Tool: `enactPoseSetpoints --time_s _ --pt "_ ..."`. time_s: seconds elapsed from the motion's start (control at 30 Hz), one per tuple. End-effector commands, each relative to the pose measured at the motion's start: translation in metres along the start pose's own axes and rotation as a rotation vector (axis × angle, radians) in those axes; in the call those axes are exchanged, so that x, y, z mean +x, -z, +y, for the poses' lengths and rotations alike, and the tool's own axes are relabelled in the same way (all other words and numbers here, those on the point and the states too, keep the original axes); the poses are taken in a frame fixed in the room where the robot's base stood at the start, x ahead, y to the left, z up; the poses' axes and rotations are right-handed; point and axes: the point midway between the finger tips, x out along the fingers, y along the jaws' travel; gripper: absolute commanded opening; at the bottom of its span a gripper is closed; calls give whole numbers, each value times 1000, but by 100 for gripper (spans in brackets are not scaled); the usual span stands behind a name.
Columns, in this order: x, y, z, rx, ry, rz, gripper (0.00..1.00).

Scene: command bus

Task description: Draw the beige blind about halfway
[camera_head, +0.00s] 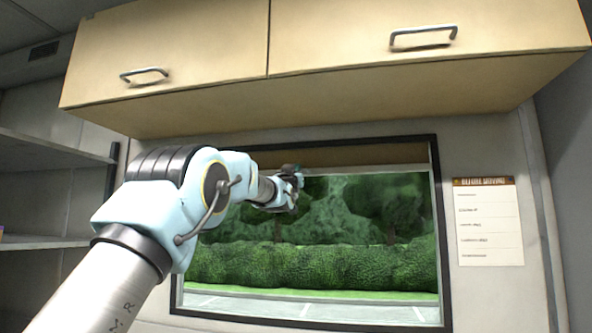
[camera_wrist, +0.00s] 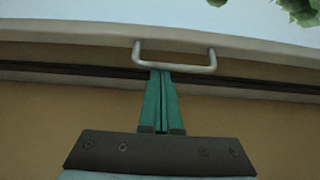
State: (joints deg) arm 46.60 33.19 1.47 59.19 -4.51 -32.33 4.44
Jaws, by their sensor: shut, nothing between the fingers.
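The beige blind (camera_head: 352,157) shows as a narrow strip at the top of the black-framed window, with a pale bar (camera_head: 385,169) along its lower edge. In the wrist view a pale bar (camera_wrist: 70,34) crosses the top, and a grey metal handle (camera_wrist: 190,68) projects beside it. My gripper (camera_head: 297,178) is in front of the upper window, near the pale bar. In the wrist view its green fingers (camera_wrist: 161,72) are shut and empty, their tips overlapping the handle's crossbar. I cannot tell whether they touch it. In the head view the gripper and arm hide the handle.
Beige overhead cabinets (camera_head: 170,60) with metal handles project above the window. The black window frame (camera_head: 440,240) surrounds a view of hedges. A notice (camera_head: 488,225) hangs on the right wall. Shelves (camera_head: 50,150) are at left. The space before the lower window is free.

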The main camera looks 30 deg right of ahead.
Motion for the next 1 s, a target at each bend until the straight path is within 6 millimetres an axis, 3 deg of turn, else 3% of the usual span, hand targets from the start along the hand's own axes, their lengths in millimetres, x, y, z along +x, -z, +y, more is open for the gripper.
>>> enactPoseSetpoints --time_s 0.03,0.27,0.7,1.0 --pt "-8 -16 0 0 0 -4 0" --pt "-33 -60 0 0 0 -5 0" --pt "-90 -159 0 0 0 -7 0" --pt "-117 -206 0 0 0 -8 0"
